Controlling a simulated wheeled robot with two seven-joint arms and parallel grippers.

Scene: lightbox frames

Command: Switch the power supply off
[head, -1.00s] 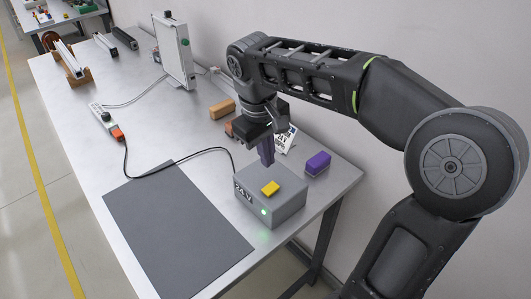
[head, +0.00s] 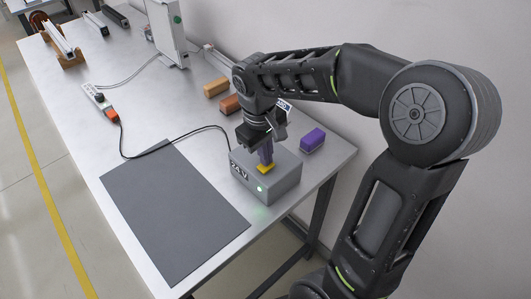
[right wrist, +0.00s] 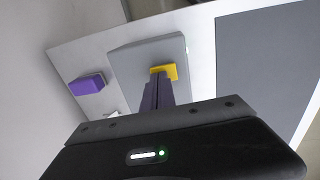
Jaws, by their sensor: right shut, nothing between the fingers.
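The power supply (head: 281,185) is a grey box marked "24 V" near the table's right end. A green light (head: 260,189) glows on its front. A yellow switch (head: 264,169) sits on its top and also shows in the right wrist view (right wrist: 170,71). My right gripper (head: 266,162) points down with its purple fingers shut and empty. Its tips are at the yellow switch and partly cover it; I cannot tell whether they touch it. In the right wrist view the fingers (right wrist: 157,92) end at the switch's edge. My left gripper is not in view.
A purple block (head: 312,139) lies just right of the power supply. Orange (head: 215,87) and brown (head: 229,104) blocks lie behind the gripper. A dark grey mat (head: 172,213) lies to the left. A black cable (head: 170,146) runs from a power strip (head: 96,95) to the supply.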

